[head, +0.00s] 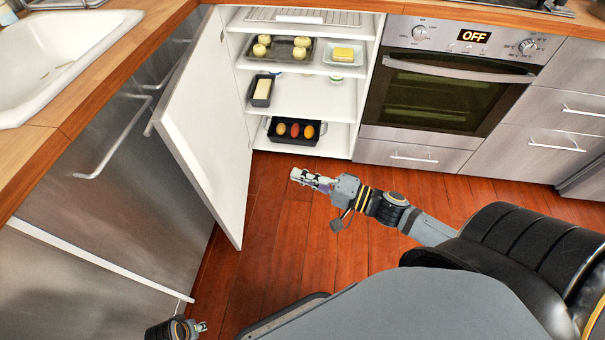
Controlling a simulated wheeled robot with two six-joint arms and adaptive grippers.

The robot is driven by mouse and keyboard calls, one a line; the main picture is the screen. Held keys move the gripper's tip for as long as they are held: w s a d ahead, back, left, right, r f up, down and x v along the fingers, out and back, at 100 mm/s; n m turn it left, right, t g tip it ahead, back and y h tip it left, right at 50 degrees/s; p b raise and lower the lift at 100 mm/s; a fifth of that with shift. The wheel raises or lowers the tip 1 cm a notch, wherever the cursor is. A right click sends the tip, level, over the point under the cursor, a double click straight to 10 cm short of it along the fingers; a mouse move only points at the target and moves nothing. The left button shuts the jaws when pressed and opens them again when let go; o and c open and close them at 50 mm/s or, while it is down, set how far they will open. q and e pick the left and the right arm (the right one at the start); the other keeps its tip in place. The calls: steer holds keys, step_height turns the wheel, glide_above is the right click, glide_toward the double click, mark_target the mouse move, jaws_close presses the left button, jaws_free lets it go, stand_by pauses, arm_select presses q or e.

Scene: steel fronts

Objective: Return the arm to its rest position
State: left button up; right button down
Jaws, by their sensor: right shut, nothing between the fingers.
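My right gripper (312,180) is shut and empty. It is over the wooden floor in front of the open cabinet, with its arm coming in from the lower right. The gripper points left and is apart from the cabinet and its door. My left gripper (201,327) shows only as a small part at the bottom edge, low on the left. Its fingers are too small and cut off to tell their state.
An open cabinet door (208,135) juts out left of my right gripper. The shelves hold a tray of pale round items (282,50), a butter dish (344,54) and a dark tray of eggs (292,138). An oven (440,90) reading OFF stands right. The floor (290,240) is clear.

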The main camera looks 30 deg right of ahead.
stand_by(0.3)
